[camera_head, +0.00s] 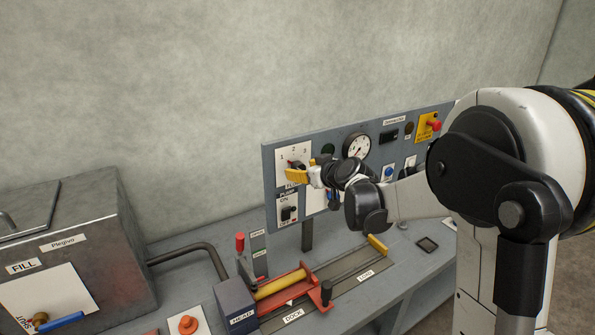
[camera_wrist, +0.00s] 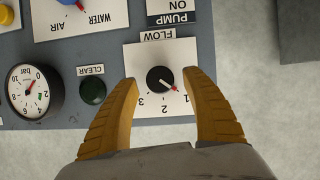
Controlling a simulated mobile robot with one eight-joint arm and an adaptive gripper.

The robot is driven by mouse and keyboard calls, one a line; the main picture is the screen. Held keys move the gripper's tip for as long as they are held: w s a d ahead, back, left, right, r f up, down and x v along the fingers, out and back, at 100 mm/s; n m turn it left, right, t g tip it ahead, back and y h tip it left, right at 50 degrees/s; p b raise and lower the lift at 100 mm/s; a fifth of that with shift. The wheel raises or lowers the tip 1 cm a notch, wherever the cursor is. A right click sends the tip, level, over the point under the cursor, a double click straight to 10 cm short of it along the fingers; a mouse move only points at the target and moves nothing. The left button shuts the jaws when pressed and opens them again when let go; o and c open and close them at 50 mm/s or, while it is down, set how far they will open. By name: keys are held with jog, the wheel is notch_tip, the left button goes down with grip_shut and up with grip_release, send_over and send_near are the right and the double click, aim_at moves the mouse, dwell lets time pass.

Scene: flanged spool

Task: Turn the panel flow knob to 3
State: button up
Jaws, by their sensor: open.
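The flow knob (camera_wrist: 160,79) is a round black knob on a white plate marked 1, 2 and 3. The wrist view shows the panel upside down. The knob's red pointer points at or near the 1. My gripper (camera_wrist: 161,77) is open, with one yellow finger on each side of the knob and a visible gap to each. I cannot tell how deep the fingertips are relative to the knob. In the head view my gripper (camera_head: 297,174) is in front of the flow plate (camera_head: 284,156) and partly hides the knob.
The pump switch (camera_head: 289,213) is just below the flow plate. A green clear button (camera_wrist: 92,91) and a pressure gauge (camera_wrist: 35,91) are beside it. A red emergency button (camera_head: 434,125) is at the panel's right end. A dock with a yellow spool (camera_head: 281,285) lies on the bench below.

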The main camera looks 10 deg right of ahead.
jog(key=shift+x, duration=1.35)
jog(key=c, duration=1.2)
